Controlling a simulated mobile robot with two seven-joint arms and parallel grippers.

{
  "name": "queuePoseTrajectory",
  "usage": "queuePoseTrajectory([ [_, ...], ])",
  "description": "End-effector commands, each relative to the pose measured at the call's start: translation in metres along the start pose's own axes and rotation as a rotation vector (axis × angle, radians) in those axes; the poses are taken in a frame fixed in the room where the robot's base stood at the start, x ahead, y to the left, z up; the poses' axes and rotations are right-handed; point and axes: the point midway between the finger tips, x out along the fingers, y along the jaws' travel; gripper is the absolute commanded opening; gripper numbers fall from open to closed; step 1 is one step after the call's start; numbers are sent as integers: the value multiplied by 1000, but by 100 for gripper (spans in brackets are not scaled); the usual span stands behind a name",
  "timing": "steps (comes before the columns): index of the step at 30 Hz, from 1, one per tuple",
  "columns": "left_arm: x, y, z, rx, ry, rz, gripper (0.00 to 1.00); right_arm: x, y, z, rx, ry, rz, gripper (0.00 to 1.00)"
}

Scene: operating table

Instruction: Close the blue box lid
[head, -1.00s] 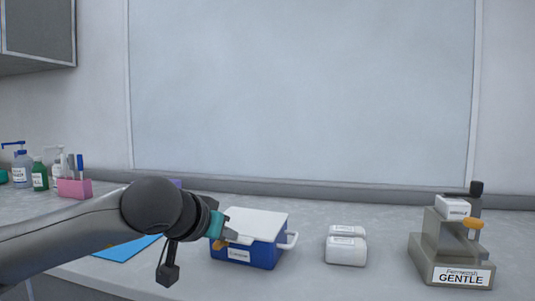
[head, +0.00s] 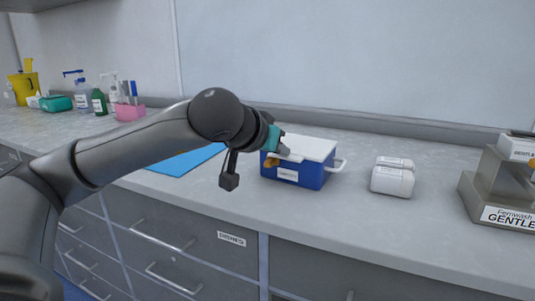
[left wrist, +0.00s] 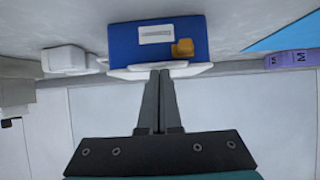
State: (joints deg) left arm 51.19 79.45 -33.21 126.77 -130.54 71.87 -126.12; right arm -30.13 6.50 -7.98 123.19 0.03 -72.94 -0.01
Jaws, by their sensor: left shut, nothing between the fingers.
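The blue box (head: 312,178) stands on the counter with its white lid (head: 305,147) lying flat across its top. A white handle shows on its right side, and an orange latch (left wrist: 183,48) and a white label on its front. The blue front (left wrist: 125,40) appears upside down in the left wrist view. My left gripper (head: 283,150) is shut and empty at the lid's left front edge. In the left wrist view its fingertips (left wrist: 160,74) overlap the lid's edge; I cannot tell whether they touch it. My right gripper is not in view.
Two white packs (head: 392,180) lie right of the box, and a grey dispenser stand (head: 482,190) is at the far right. A blue sheet (head: 187,160) lies left, behind my arm. Bottles and a pink pen holder (head: 130,111) stand at the back left. Drawers are below the counter.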

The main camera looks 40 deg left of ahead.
Motion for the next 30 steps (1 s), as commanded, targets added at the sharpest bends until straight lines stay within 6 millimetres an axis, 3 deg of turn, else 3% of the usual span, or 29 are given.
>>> queuePoseTrajectory([
  [1,8,1,23,2,-76,-3,0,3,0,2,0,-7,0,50],
  [17,-33,-8,-33,1,-2,-6,0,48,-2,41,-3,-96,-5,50],
  [30,-64,-8,12,7,0,-9,0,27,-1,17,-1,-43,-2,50],
])
